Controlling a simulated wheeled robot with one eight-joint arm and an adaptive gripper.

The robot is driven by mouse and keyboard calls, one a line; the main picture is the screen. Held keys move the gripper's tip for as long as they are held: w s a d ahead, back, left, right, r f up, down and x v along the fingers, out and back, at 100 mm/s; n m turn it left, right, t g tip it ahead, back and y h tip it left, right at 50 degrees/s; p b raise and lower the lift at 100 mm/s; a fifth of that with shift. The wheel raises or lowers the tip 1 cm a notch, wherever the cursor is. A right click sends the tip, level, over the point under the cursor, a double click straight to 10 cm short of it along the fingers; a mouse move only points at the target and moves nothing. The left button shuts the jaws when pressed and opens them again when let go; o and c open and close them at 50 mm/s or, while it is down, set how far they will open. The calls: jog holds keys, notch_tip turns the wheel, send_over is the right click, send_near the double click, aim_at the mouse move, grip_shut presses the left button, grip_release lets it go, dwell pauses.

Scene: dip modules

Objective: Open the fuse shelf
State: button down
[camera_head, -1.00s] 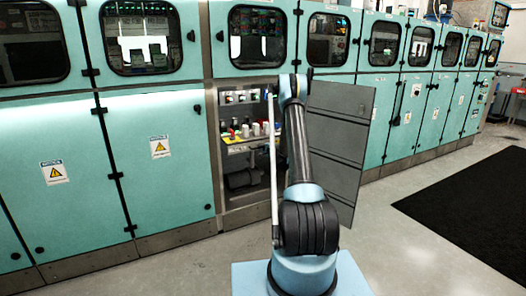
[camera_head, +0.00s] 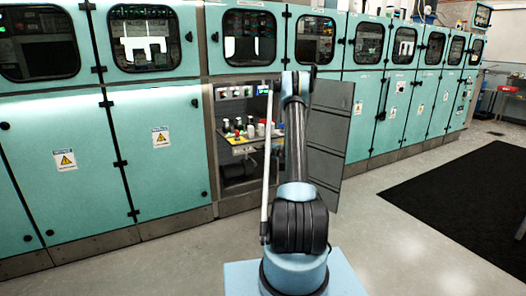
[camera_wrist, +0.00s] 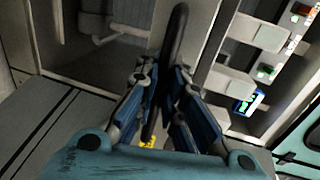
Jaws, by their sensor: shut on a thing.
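The open cabinet bay (camera_head: 240,190) is in the middle of the head view. Its shelf (camera_head: 243,151) has a pale yellowish front and carries several small fuse-like parts in red, white and black. A dark grey door panel (camera_head: 330,135) stands swung out to the right of the bay. My gripper is hidden behind my arm in the head view. In the wrist view my gripper (camera_wrist: 163,85) has its blue fingers closed around a dark upright bar (camera_wrist: 178,35). I cannot tell whether that bar belongs to the door or the shelf.
Teal cabinets (camera_head: 160,170) with windows line the wall on both sides. Switches and a lit green display (camera_wrist: 248,103) are on the bay's panel, close to my gripper. A black floor mat (camera_head: 465,200) lies to the right. The grey floor between is clear.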

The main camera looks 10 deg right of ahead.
jog(key=shift+s+d, duration=0.2)
jog(key=shift+s, duration=0.05)
jog(key=shift+d, duration=0.1)
jog(key=c, duration=1.9)
grip_release()
jog(key=shift+w+d+f, duration=0.1)
jog(key=shift+c, duration=0.2)
jog(key=v, duration=1.2)
